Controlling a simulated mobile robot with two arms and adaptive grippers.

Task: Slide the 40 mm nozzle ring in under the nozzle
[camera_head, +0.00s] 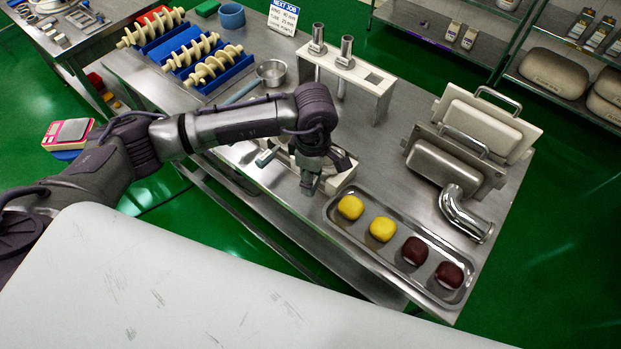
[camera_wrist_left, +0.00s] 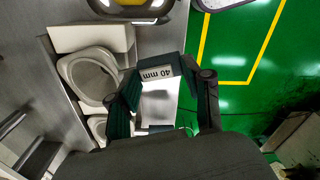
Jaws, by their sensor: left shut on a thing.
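The nozzle ring shows in the left wrist view as a block with a white "40 mm" label (camera_wrist_left: 157,72). My left gripper (camera_wrist_left: 160,78) is shut on this labelled part, with a dark finger on each side of it. In the head view my left gripper (camera_head: 311,186) is low over the steel table, beside a white holder (camera_head: 338,177). The ring itself is hidden there by the gripper and arm. The left wrist view shows white round rings (camera_wrist_left: 88,78) in a pale holder left of the gripper. I cannot make out the nozzle for certain.
A steel tray (camera_head: 333,218) with yellow and dark red pieces lies just right of the gripper. A white stand (camera_head: 362,72) with metal cylinders is behind it. Steel hoppers and a chrome elbow (camera_head: 462,213) stand at the right. Cream screws (camera_head: 205,55) lie in blue racks.

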